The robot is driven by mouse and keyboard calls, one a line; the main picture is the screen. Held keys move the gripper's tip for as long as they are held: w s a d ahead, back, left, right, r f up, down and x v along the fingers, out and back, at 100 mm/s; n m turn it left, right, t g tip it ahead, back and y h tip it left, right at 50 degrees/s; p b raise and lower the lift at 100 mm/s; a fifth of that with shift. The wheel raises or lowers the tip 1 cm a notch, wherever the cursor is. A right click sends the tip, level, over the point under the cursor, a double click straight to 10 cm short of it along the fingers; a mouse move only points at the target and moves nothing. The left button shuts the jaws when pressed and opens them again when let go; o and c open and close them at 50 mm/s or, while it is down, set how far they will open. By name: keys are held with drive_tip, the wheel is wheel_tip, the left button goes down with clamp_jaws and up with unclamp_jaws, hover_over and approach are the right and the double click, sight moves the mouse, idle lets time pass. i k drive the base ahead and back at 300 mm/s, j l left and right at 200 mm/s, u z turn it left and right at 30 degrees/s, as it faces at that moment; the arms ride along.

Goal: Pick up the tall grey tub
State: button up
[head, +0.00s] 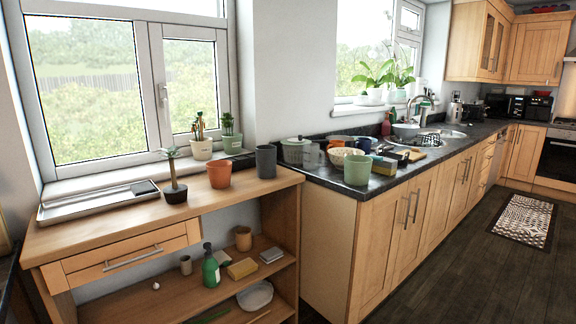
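A tall dark grey tub (266,162) stands upright on the right end of the wooden table top (240,190), near its back edge. An orange-brown pot (219,174) stands close to its left. My gripper is not in view.
A small dark planter with a plant (175,193) and a silver tray (98,201) sit farther left on the table. Shelves below hold a green bottle (210,269).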

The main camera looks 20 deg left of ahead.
sight(265, 156)
drive_tip(key=i+l+u, duration=0.1)
drive_tip(key=i+u, duration=0.3)
drive_tip(key=i, duration=0.15)
drive_tip(key=i+l+u, duration=0.8)
drive_tip(key=i, duration=0.2)
drive_tip(key=i+l+u, duration=0.7)
drive_tip(key=l, duration=0.3)
drive_tip(key=i, duration=0.4)
